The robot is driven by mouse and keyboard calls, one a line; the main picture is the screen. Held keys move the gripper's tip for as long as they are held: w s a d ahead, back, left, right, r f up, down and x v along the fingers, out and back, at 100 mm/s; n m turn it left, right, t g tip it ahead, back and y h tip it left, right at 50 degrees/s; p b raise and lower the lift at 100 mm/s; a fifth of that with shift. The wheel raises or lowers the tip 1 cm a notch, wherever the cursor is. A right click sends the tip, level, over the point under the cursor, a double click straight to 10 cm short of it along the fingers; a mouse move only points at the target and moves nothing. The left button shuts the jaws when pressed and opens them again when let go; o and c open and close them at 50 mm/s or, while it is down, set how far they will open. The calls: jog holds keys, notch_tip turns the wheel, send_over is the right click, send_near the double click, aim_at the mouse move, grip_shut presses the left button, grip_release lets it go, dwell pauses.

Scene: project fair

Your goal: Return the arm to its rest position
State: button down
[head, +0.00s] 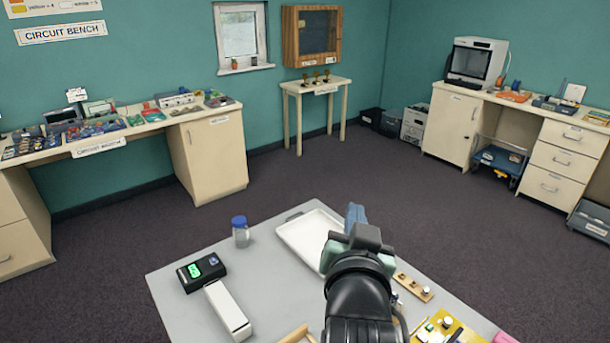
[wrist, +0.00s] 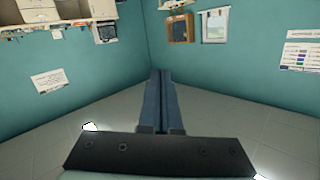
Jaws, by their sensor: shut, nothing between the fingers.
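My arm (head: 357,295) rises from the bottom of the head view, over the grey table (head: 185,310). My gripper (head: 355,214) is at its far end, with blue fingers beside the right edge of the white tray (head: 308,236). In the wrist view the two blue fingers of my gripper (wrist: 161,75) lie together, shut with nothing between them. That view shows the room upside down, with walls and ceiling beyond the fingers and no table. My arm hides part of the tray and the table.
On the table stand a blue-capped jar (head: 240,232), a black meter (head: 201,271) with a green display, a white box (head: 228,311), a wooden strip with knobs (head: 413,287) and a yellow board (head: 447,329). Open dark floor (head: 300,180) separates the table from the benches along the walls.

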jog(key=s+a+r+n+t+b, duration=0.1)
jog(key=s+a+r+t, duration=0.1)
jog(key=s+r, duration=0.3)
jog(key=s+a+r+n+t+y, duration=0.1)
jog(key=s+a+r+t, duration=0.2)
jog(key=r, duration=1.1)
jog(key=s+a+r+n+t+y+b, duration=0.1)
jog(key=s+a+r+n+t, duration=0.1)
jog(key=s+r+t, duration=0.4)
notch_tip(320, 180, up, 4)
jog(key=s, duration=0.2)
jog(key=shift+s+a+b, duration=0.2)
jog(key=shift+s+b, duration=0.1)
jog(key=shift+s, duration=0.05)
jog(key=shift+r, duration=0.1)
